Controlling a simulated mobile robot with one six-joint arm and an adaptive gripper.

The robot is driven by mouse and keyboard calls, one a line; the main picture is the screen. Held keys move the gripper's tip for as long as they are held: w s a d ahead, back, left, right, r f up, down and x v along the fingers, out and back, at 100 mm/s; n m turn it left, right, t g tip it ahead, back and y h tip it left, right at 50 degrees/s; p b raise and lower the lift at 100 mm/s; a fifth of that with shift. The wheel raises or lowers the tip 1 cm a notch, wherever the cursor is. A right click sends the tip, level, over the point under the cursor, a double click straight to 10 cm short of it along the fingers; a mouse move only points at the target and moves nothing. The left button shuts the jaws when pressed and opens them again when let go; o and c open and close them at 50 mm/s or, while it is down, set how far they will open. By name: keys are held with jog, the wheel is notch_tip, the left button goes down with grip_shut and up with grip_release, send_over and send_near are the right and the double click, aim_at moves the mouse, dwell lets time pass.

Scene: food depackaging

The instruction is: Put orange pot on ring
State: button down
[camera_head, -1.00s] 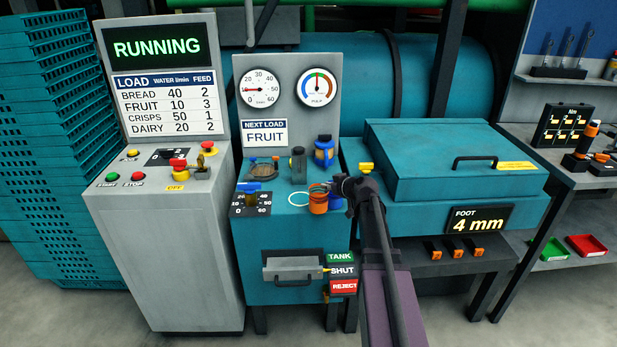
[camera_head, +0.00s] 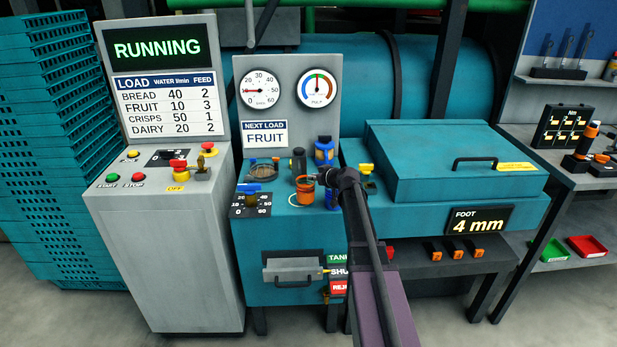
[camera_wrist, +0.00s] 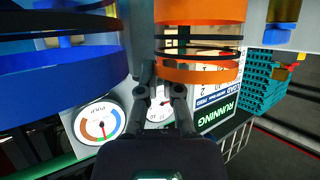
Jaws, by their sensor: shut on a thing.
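My gripper (camera_head: 318,180) is shut on the orange pot (camera_head: 304,193), reaching it from the right in the head view. In the wrist view the orange pot (camera_wrist: 200,72) shows as orange bands with dark rings, just beyond the fingers (camera_wrist: 167,85). The pot looks upright. The pale ring (camera_head: 292,200) lies on the teal bench top. Its left arc shows beside the pot's base; the pot hides the rest. I cannot tell whether the pot touches the bench or hovers just over it.
A blue-and-orange pot (camera_head: 332,200) stands close right of the held pot. Another blue-topped jar (camera_head: 324,151) and a dark-topped jar (camera_head: 299,160) stand behind. A blue valve handle (camera_head: 249,189) is on the left. The teal lidded box (camera_head: 430,160) is to the right.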

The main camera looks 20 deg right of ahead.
jog(key=x, duration=0.2)
jog(key=b+x, duration=0.1)
jog(key=x, duration=0.1)
jog(key=shift+r, duration=0.25)
jog(key=shift+f+b, duration=0.2)
jog(key=shift+b, duration=0.1)
jog(key=c, duration=0.8)
grip_release()
jog(key=shift+f, duration=0.1)
